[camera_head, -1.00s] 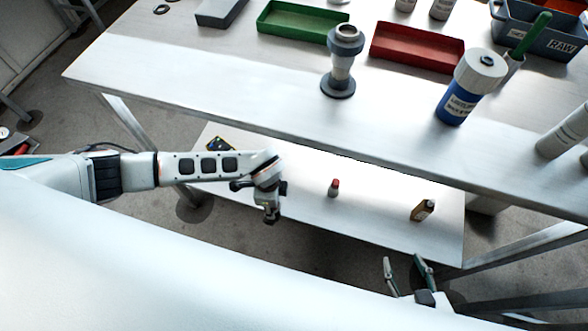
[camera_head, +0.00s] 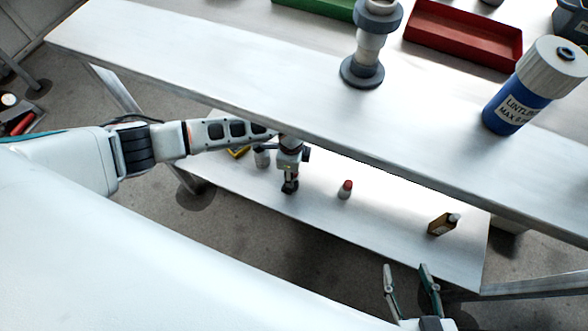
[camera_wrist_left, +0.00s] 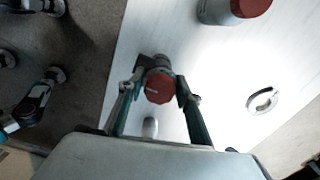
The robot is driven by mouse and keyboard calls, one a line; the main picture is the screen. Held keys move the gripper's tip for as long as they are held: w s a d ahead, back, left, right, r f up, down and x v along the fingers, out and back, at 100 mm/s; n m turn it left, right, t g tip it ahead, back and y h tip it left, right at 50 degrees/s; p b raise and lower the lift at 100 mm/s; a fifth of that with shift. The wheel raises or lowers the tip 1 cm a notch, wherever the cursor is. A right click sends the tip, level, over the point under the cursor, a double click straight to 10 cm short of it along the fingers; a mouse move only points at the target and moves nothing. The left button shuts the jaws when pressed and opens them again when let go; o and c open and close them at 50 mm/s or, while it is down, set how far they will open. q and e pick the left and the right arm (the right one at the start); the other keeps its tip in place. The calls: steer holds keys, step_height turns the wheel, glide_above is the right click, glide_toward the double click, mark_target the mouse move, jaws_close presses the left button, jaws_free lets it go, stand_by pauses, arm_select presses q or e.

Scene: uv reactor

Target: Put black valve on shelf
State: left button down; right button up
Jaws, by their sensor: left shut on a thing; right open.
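My left gripper (camera_head: 290,170) is under the table's front edge, over the front part of the white lower shelf (camera_head: 325,215). It is shut on the black valve, which shows as a small dark shape (camera_head: 290,186) below the fingers. In the left wrist view the valve (camera_wrist_left: 160,85), dark with a red round knob, sits between the fingertips of the left gripper (camera_wrist_left: 163,98), near the shelf's edge (camera_wrist_left: 128,55). I cannot tell if the valve touches the shelf. My right gripper (camera_head: 407,270) is open and empty at the bottom right, in front of the shelf.
A grey container (camera_head: 262,157) is beside the left gripper. A white ring (camera_wrist_left: 262,100) lies on the shelf. The tabletop (camera_head: 240,70) overhangs from above, bearing a grey pipe piece (camera_head: 365,55) and blue tub (camera_head: 515,105).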

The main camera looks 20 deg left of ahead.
arm_select(q)
steer(key=shift+w+r, duration=0.15)
steer(key=shift+r, duration=0.05)
steer(key=shift+f, duration=0.15)
steer(key=c, duration=1.7)
jaws_free()
steer(key=shift+f, duration=0.1)
steer(key=shift+o, duration=1.4)
